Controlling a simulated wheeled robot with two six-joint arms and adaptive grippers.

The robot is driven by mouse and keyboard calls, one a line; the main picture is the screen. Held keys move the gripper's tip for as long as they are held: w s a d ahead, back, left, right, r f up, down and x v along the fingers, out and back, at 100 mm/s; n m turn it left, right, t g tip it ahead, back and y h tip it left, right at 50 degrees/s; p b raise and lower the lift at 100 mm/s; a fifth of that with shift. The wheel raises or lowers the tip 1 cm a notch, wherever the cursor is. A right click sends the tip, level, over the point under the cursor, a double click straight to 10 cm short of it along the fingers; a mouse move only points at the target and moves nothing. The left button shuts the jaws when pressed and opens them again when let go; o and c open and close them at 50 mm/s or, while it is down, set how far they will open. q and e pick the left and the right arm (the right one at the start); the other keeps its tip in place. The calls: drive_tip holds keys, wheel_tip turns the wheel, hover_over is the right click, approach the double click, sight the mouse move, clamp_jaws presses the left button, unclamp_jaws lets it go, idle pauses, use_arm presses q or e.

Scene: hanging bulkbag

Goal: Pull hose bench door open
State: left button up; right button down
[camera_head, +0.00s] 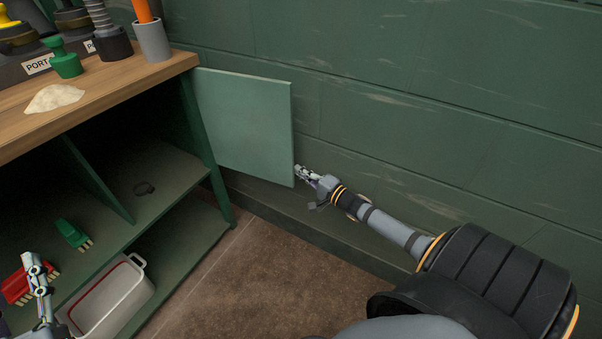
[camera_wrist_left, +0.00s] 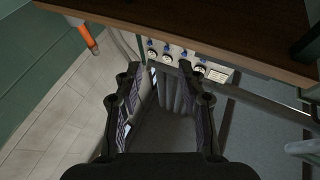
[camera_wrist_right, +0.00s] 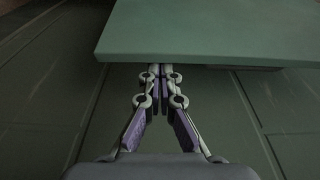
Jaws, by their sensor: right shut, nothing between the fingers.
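The hose bench door (camera_head: 245,120) is a flat light-green panel that stands swung out from the right end of the bench (camera_head: 190,110), close to the green wall. My right gripper (camera_head: 300,170) is at the door's outer edge, near its lower corner, with its fingers shut and empty. In the right wrist view the shut fingertips (camera_wrist_right: 160,70) meet the lower edge of the door panel (camera_wrist_right: 215,30); whether they touch it I cannot tell. My left gripper (camera_head: 32,262) is at the lower left, in front of the shelves. In the left wrist view its fingers (camera_wrist_left: 160,85) are spread with nothing between them.
The open bench shelves hold a green brush (camera_head: 73,234), a red brush (camera_head: 17,287) and a white bin (camera_head: 108,298). The wooden top carries a pale powder pile (camera_head: 54,98), a green stamp-like item (camera_head: 65,60) and a grey cup (camera_head: 152,42). The brown floor (camera_head: 260,290) is clear.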

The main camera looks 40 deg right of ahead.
sight(289, 173)
idle(0.4)
use_arm(q)
wheel_tip(289, 173, down, 16)
drive_tip(key=g+p, duration=0.2)
drive_tip(key=g, duration=0.6)
use_arm(e)
drive_tip(key=a, duration=0.1)
drive_tip(key=s+a, duration=0.1)
drive_tip(key=a, duration=0.1)
drive_tip(key=shift+s, duration=0.25)
use_arm(q)
drive_tip(key=s+d+f+g+p, duration=0.1)
drive_tip(key=s+f+g, duration=0.6)
drive_tip(key=s+f, duration=0.4)
wheel_tip(289, 173, down, 4)
drive_tip(key=shift+s+d+r+n+p, duration=0.15)
drive_tip(key=shift+s+r+n+p, duration=0.15)
drive_tip(key=shift+s, duration=0.1)
use_arm(e)
drive_tip(key=a, duration=0.1)
drive_tip(key=s+a, duration=0.1)
drive_tip(key=a, duration=0.1)
drive_tip(key=s+a, duration=0.1)
drive_tip(key=shift+a, duration=0.2)
